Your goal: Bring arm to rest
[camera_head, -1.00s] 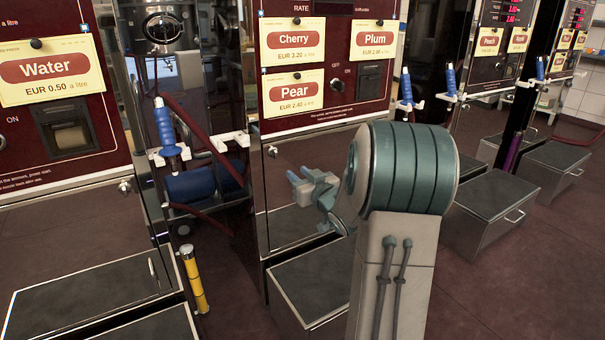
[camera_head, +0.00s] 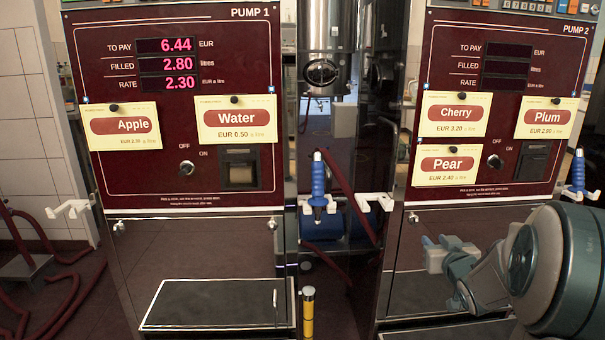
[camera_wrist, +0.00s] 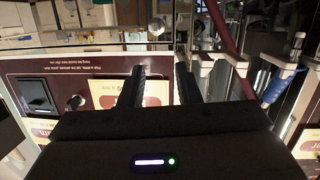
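My arm shows at the lower right of the head view, with a large teal joint (camera_head: 560,265) in front of pump 2 (camera_head: 470,192). A pale, blue-tipped part shows to its left; I cannot tell whether it is my arm's end or a reflection. In the wrist view my gripper (camera_wrist: 160,85) has two dark fingers standing apart, with nothing between them. Beyond them the pump panel (camera_wrist: 110,70) appears upside down, with a price card behind the fingers.
Pump 1 (camera_head: 170,195) stands at left, its display lit. A blue-handled nozzle (camera_head: 318,185) hangs between the pumps; a blue handle also shows in the wrist view (camera_wrist: 280,85). A yellow post (camera_head: 308,315) and a low step (camera_head: 215,304) stand below. Red hoses (camera_head: 65,275) lie at left.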

